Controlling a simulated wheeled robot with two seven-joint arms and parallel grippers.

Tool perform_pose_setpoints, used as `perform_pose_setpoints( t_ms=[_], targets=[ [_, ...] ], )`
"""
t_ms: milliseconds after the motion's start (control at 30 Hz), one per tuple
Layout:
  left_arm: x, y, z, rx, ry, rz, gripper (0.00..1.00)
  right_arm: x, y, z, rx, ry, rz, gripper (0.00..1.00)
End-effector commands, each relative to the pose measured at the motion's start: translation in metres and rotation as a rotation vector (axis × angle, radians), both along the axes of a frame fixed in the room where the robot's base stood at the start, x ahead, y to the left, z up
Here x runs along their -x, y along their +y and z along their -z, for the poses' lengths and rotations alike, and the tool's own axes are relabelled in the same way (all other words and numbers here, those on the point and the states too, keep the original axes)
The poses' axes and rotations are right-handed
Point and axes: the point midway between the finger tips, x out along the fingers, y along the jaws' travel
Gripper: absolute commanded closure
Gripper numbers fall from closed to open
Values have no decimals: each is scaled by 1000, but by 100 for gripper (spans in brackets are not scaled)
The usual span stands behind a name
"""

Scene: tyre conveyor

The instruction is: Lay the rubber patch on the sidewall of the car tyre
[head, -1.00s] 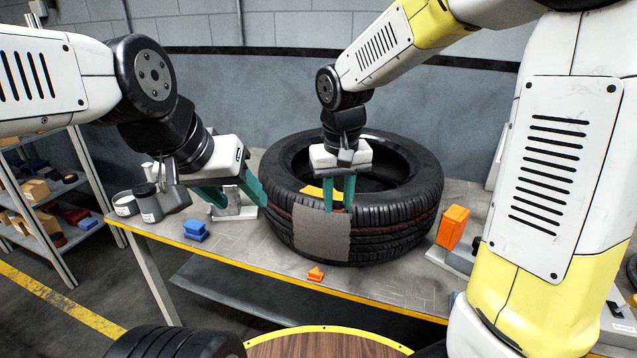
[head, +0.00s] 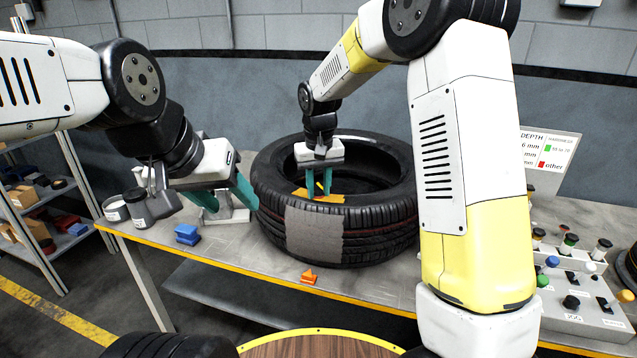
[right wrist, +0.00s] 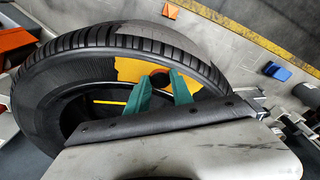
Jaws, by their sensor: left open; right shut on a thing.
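The black car tyre (head: 385,215) lies flat on the bench, with a grey rectangle (head: 315,233) on its tread. A yellow-orange area (head: 330,197) lies on the near sidewall; it also shows in the right wrist view (right wrist: 135,68). My left gripper (head: 232,202) is open and empty, left of the tyre.
Dark pots (head: 140,207), a blue block (head: 187,235) and a small orange piece (head: 310,277) are on the bench (head: 370,280). A panel of knobs (head: 580,300) stands at right. My right arm covers the bench right of the tyre.

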Motion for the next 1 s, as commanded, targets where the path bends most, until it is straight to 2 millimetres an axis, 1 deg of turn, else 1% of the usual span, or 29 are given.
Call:
perform_pose_setpoints(
  t_ms=[33,267,600,700,733,800,833,933,1000],
  targets=[
    [0,0,0,0,0,0,46,0,0,3,0,1,0,100],
    [0,0,0,0,0,0,46,1,0,5,1,4,1,100],
    [0,0,0,0,0,0,46,2,-1,18,3,8,1,100],
    [0,0,0,0,0,0,46,1,-1,19,2,7,2,100],
    [0,0,0,0,0,0,46,1,-1,19,2,7,3,69],
    [0,0,0,0,0,0,46,1,-2,19,2,7,3,55],
    [0,0,0,0,0,0,46,1,-2,19,2,7,3,52],
    [0,0,0,0,0,0,46,1,-2,18,2,7,3,52],
    [0,0,0,0,0,0,46,1,-2,14,2,6,4,52]
  ],
)
